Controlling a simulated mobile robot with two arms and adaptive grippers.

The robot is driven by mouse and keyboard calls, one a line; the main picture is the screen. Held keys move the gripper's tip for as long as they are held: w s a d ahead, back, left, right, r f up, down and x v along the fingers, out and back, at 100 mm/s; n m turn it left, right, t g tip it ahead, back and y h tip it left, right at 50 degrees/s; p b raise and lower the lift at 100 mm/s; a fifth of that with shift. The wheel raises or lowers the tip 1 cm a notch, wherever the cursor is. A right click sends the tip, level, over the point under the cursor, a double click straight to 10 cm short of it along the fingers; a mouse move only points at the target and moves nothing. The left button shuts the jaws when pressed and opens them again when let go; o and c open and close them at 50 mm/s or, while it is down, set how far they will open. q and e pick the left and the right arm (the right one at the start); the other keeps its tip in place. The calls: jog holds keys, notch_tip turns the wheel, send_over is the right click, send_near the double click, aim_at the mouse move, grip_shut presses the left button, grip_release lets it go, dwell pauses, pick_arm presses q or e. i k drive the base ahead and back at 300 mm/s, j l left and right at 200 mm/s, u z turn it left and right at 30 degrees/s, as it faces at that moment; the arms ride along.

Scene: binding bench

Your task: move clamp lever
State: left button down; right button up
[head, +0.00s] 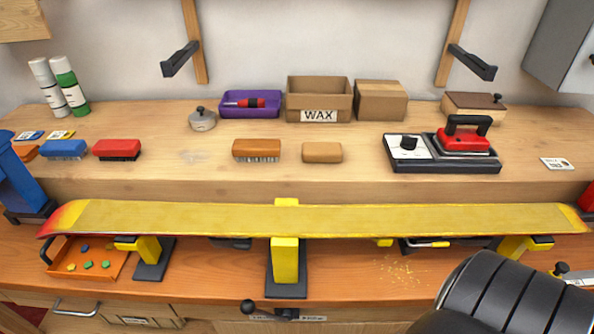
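A yellow ski or board (330,219) lies base up across yellow supports on the bench. The middle yellow clamp (285,255) stands under it on a dark base. A black ball-ended lever (249,306) shows at the front edge below this clamp, and looks like the clamp lever; its full shape is hard to make out. A second dark knob (560,268) shows at the right, partly cut off from clear view by my arm. A dark, ribbed part of my arm fills the lower right. Neither of my grippers shows.
An orange tray (120,268) with small coloured pieces sits under the board at left. The raised shelf holds brushes, a wax box (318,99), a purple bin (236,113) and a red iron (463,140) on its stand. A drawer handle (76,308) juts out at lower left.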

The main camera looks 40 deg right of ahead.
aim_at(248, 306)
jog(key=z, duration=0.85)
